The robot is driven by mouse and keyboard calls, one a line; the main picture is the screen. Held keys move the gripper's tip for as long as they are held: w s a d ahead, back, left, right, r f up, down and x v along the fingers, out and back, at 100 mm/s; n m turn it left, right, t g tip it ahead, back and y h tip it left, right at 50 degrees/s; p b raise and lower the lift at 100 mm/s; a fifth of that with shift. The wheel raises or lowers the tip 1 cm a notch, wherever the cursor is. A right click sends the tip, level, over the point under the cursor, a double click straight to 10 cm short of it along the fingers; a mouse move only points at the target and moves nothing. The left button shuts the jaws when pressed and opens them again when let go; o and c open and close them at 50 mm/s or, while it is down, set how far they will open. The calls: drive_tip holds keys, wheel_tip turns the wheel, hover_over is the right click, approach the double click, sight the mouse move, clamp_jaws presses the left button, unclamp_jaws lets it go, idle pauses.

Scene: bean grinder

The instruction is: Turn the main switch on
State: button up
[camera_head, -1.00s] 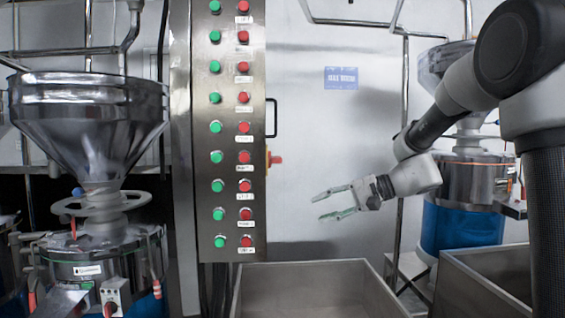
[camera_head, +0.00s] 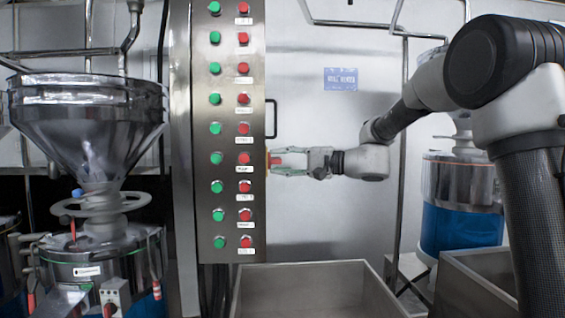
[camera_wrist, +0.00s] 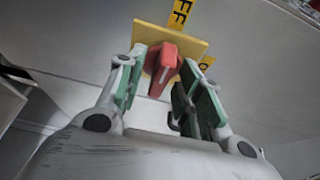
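The main switch is a red handle (camera_wrist: 163,70) on a yellow plate (camera_wrist: 195,47), in the wrist view at upper centre. In the head view the red handle (camera_head: 277,161) is partly covered at the right side of the button panel. My gripper (camera_head: 280,163) has its fingers open around the handle, one on each side. In the wrist view my gripper (camera_wrist: 160,75) shows gaps between the green pads and the handle, so it is not clamped. A yellow label (camera_wrist: 181,13) with the letters "FF" is above the plate.
The steel panel (camera_head: 255,210) carries green and red buttons. A black door handle (camera_head: 272,118) is just above my gripper. Steel bins (camera_head: 310,275) stand below. A hopper grinder (camera_head: 90,115) is at left, a blue-bodied machine (camera_head: 460,225) at right.

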drive_tip(key=shift+c, duration=0.4)
clamp_jaws()
drive_tip(key=shift+m, duration=0.4)
drive_tip(key=shift+w+r+m+g+h, duration=0.15)
drive_tip(key=shift+m+g+h, duration=0.4)
drive_tip(key=shift+m+g, duration=1.05)
drive_tip(key=shift+w+r+m+g+h, duration=0.15)
drive_tip(key=shift+m+g+h, duration=0.4)
drive_tip(key=shift+m, duration=2.05)
drive_tip(key=shift+w+r+m+g+h, duration=0.15)
drive_tip(key=shift+m+g+h, duration=0.35)
drive_tip(key=shift+m+g, duration=1.15)
drive_tip(key=shift+m+t, duration=0.4)
drive_tip(key=shift+m, duration=0.25)
